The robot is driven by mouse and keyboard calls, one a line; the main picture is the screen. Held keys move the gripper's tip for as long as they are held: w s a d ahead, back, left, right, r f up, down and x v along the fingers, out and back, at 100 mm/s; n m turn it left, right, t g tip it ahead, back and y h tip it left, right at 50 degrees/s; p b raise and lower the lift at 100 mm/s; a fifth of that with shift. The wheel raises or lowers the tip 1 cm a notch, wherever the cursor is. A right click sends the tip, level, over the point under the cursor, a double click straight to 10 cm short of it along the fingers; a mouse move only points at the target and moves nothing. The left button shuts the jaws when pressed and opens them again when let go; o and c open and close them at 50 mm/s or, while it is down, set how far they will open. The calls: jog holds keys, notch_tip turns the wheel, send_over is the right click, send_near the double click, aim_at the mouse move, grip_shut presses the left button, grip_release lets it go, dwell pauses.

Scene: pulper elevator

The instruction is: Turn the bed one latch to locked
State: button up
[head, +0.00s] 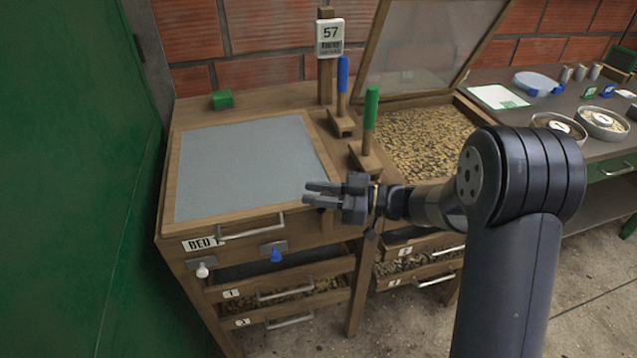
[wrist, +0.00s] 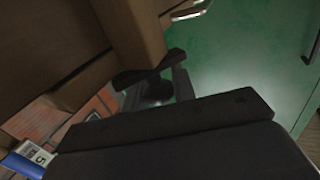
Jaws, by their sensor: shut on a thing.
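Bed one (head: 195,222) is a wooden box with a closed grey top and a "BED" label on its front. My gripper (head: 312,195) is at its right side, fingers pointing left. In the wrist view a dark round knob (wrist: 158,90) sits between the two fingers (wrist: 160,93), and my gripper is shut on it. In the head view the fingers mostly hide this knob. I cannot tell which way the latch is turned. A white knob (head: 202,270) and a blue knob (head: 275,255) are on the front below the bed.
A blue-handled lever (head: 343,75) and a green-handled lever (head: 370,108) stand close behind my gripper. Bed two (head: 425,135) is open, full of beans, its lid raised. Drawers (head: 285,297) sit below. A green wall (head: 75,180) bounds the left.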

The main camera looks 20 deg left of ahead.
jog(key=shift+s+d+n+g+h+p, duration=0.15)
jog(key=shift+n+g+h+p, duration=0.35)
jog(key=shift+n+g, duration=0.75)
jog(key=shift+s+a+n+g+h+p, duration=0.15)
jog(key=shift+n+g+h, duration=0.6)
jog(key=shift+g, duration=0.95)
jog(key=shift+s+d+n+g+h+p, duration=0.15)
jog(key=shift+n+g+h+p, duration=0.35)
jog(key=shift+n+g, duration=0.8)
jog(key=shift+g+h, duration=0.25)
jog(key=shift+g, duration=0.2)
jog(key=o, duration=1)
jog(key=shift+r, duration=0.1)
notch_tip(320, 180, up, 10)
jog(key=shift+f, duration=0.1)
jog(key=shift+c, duration=0.5)
